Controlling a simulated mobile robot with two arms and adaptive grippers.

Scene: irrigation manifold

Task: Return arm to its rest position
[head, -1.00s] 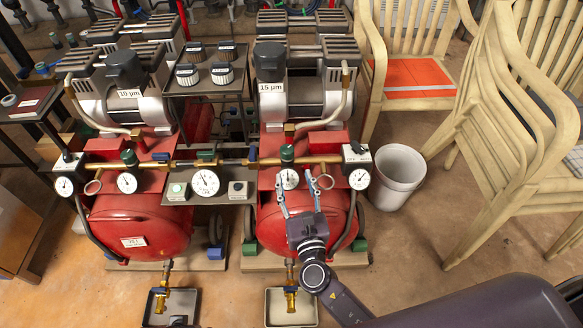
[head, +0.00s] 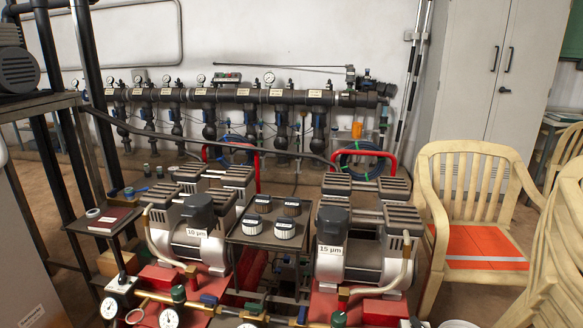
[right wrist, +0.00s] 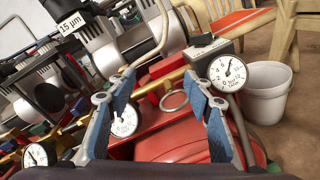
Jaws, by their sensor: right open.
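In the right wrist view my right gripper (right wrist: 165,115) is open, with its two blue-padded fingers spread wide and nothing between them. Beyond the fingers lie a red compressor tank (right wrist: 180,140), a metal pull ring (right wrist: 174,102) and a pressure gauge (right wrist: 125,122), partly covered by the left finger. Another gauge (right wrist: 228,73) is to the right of the fingers. I see no clear contact with any of them. My left gripper shows in neither current view.
Two compressors, marked 10 µm (head: 195,245) and 15 µm (head: 335,265), flank a small stand (head: 270,235) with several filter caps. A wooden chair (head: 480,205) stands at right; a white bucket (right wrist: 268,92) is near the gauge. A pipe manifold (head: 240,96) lines the back wall.

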